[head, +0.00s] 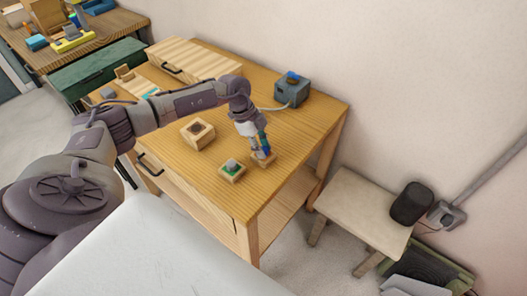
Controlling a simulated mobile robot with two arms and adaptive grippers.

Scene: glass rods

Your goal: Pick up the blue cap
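My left gripper (262,151) reaches down over a small wooden block (263,160) near the right part of the wooden table. Blue shows at the fingertips, right at the block; it may be the blue cap, but the fingers hide most of it. I cannot tell whether the fingers are open or shut on it. Another small blue piece (292,76) sits on top of a dark blue-grey box (291,93) at the back of the table. My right gripper is not in view.
A small block with a green and grey top (232,169) stands close left of the gripper. A larger wooden block with a dark round hole (197,132) is further left. The tabletop (300,125) right of the gripper is clear. A low stool (350,205) stands beside the table.

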